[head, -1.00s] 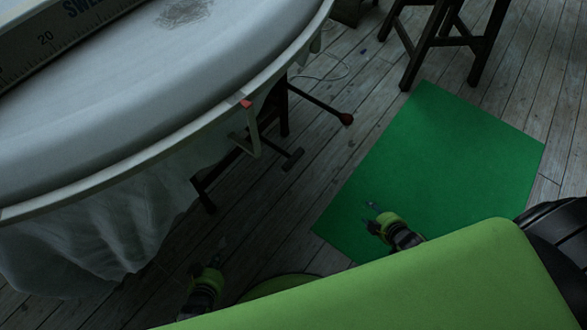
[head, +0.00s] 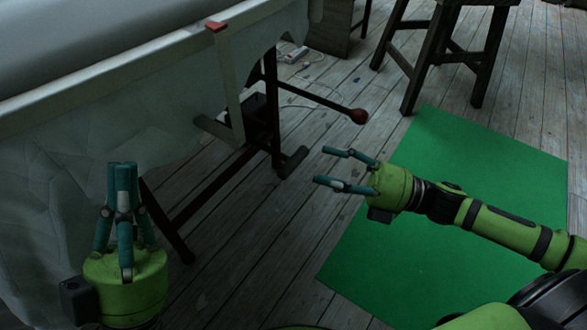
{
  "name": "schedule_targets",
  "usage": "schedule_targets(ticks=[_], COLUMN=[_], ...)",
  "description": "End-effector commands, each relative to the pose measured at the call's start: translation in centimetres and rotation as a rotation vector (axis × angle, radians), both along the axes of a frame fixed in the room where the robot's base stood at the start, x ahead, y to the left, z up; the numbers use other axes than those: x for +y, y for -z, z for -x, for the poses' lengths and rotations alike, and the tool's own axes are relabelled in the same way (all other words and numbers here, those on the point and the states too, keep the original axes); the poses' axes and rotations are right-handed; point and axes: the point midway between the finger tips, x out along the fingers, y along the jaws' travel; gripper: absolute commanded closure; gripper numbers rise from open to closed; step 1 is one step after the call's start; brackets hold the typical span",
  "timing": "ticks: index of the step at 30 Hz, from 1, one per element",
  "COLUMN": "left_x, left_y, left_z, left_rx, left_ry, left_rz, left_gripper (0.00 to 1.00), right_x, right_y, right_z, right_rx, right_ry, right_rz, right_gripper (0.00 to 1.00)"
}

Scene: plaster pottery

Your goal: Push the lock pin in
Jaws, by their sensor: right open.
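The lock pin cannot be told for certain. My left gripper (head: 122,165) points up at the lower left, in front of the hanging cloth. Its fingertips overlap in this view, and nothing shows between them.
The covered table (head: 90,95) fills the upper left, with dark legs and a crossbar beneath. A dark wooden stool (head: 436,38) stands at the top right. A green mat (head: 440,250) lies on the plank floor. A power strip (head: 295,54) and cable lie behind the rod.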

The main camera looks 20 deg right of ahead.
Motion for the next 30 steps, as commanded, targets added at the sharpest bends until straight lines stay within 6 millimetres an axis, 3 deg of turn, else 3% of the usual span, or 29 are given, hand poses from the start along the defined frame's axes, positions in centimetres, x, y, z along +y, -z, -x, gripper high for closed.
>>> schedule_targets(ticks=[16,30], left_x=[1.0,1.2], left_y=[0.2,0.2], left_z=[0.6,0.8], left_rx=[-0.087,-0.101], left_ry=[-0.001,-0.001], left_rz=[0.054,0.061], left_gripper=[1.0,1.0], right_x=[5.0,5.8], right_y=[-1.1,-1.3], right_z=[-2.9,-3.3], right_rx=[0.0,0.004], right_ry=[0.003,0.005], right_rz=[-0.001,0.0], right_gripper=[0.45,0.45])
